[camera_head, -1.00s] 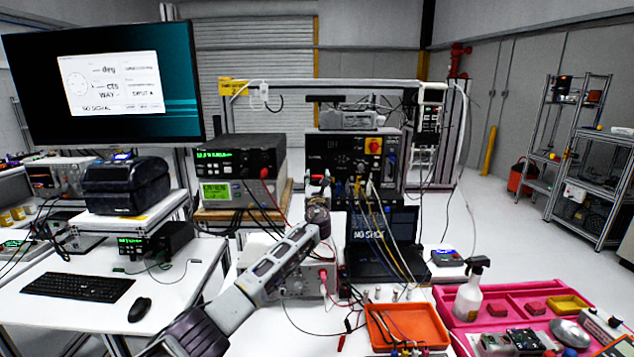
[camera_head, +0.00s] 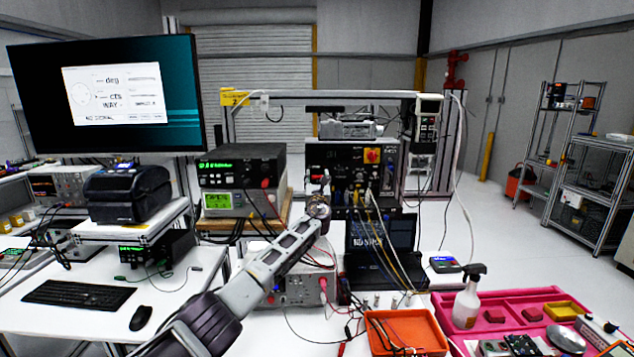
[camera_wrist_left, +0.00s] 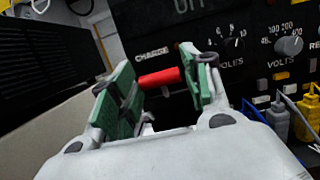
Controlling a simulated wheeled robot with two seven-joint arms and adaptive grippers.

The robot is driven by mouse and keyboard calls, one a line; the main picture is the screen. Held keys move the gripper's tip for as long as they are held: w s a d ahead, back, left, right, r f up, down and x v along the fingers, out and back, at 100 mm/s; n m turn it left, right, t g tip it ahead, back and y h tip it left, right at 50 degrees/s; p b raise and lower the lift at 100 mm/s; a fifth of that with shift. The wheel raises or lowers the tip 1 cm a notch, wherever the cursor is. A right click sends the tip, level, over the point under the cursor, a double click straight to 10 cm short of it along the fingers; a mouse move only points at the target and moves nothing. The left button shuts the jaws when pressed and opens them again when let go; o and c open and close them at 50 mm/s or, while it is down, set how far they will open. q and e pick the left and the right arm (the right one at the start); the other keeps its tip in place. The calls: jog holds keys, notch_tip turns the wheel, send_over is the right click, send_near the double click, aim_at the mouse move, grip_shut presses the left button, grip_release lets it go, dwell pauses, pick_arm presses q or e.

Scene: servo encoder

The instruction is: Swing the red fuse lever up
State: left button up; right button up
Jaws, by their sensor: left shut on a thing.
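The red fuse lever (camera_wrist_left: 159,78) shows as a short red bar between the green-padded fingers in the left wrist view. It lies roughly level in the picture, in front of the black panel. My left gripper (camera_wrist_left: 163,82) is shut on it, one finger at each end of the bar. My right gripper is not in view.
Knobs (camera_wrist_left: 289,46) and plugged yellow and grey leads (camera_wrist_left: 308,112) are right of the gripper. A laptop (camera_head: 380,235), cables and an orange tray (camera_head: 440,345) are below and right. A power supply stack (camera_head: 242,165) stands left.

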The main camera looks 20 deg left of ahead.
aim_at(317, 168)
pick_arm(q)
jog(key=shift+w+r+g, duration=0.25)
jog(key=shift+r+g, duration=0.05)
jog(key=shift+r, duration=0.6)
jog(key=shift+c, duration=0.2)
jog(key=shift+w+r+g+h+p, duration=0.3)
jog(key=shift+w+r+g+p, duration=0.15)
jog(key=shift+g+p, duration=0.35)
jog(key=shift+w+a+r+g+p, duration=0.2)
jog(key=shift+w+g+p, duration=0.15)
jog(key=shift+p, duration=0.2)
jog(key=shift+w+a+g+h+p, duration=0.15)
jog(key=shift+w+g+h+p, duration=0.15)
jog(key=shift+w+g+p, duration=0.15)
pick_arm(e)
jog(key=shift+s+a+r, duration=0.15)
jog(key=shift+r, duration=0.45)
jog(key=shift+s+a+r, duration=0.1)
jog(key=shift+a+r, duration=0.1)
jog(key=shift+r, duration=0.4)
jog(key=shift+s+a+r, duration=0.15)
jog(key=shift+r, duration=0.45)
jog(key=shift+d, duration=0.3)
pick_arm(q)
jog(key=o, duration=1.4)
jog(key=shift+o, duration=0.7)
jog(key=shift+s+f, duration=0.15)
jog(key=shift+f, duration=0.2)
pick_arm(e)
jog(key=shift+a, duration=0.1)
